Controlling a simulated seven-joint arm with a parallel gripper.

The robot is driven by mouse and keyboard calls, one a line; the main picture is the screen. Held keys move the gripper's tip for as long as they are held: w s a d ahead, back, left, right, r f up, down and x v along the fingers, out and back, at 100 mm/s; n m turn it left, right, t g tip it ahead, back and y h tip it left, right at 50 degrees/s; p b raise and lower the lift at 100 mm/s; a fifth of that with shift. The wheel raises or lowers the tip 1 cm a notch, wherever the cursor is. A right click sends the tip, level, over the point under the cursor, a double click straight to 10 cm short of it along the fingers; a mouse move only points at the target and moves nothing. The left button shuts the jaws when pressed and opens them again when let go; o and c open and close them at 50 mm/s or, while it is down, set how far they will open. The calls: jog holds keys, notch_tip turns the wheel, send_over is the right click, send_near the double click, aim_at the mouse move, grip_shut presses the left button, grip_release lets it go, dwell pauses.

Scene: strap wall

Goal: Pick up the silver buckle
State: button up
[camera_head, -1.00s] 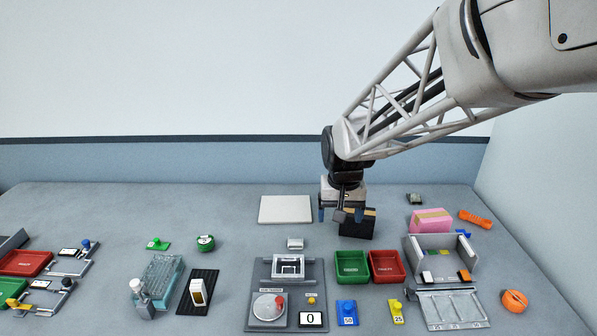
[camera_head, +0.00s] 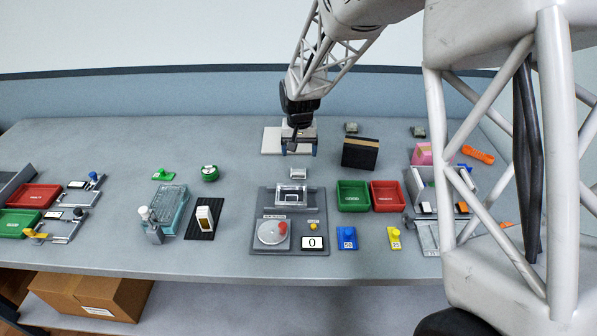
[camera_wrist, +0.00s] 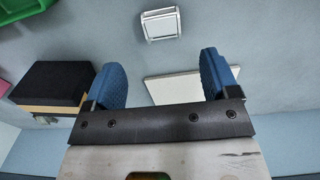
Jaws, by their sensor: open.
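The silver buckle (camera_head: 298,173) is a small, pale metallic, roughly square piece lying on the table behind the grey scale-like station. In the wrist view the buckle (camera_wrist: 161,24) shows near the top middle as a silver frame with a lighter centre. My gripper (camera_head: 299,150) is open and empty, with its blue fingertips apart. It hangs behind the buckle in the head view, in front of the white board. In the wrist view my gripper (camera_wrist: 162,78) has a clear gap to the buckle, which lies beyond the fingertips and roughly in line with the space between them.
A black box with a tan band (camera_head: 360,153) stands to the right of my gripper. Green (camera_head: 353,196) and red (camera_head: 387,196) trays sit right of the grey station (camera_head: 262,215). Table left of the buckle is clear.

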aim_at(298, 170)
jog(key=shift+f, duration=0.1)
jog(key=shift+f, duration=1.2)
jog(key=shift+f, duration=0.1)
jog(key=shift+a+f, duration=0.15)
jog(key=shift+f, duration=2.35)
jog(key=shift+c, duration=0.2)
jog(key=c, duration=0.9)
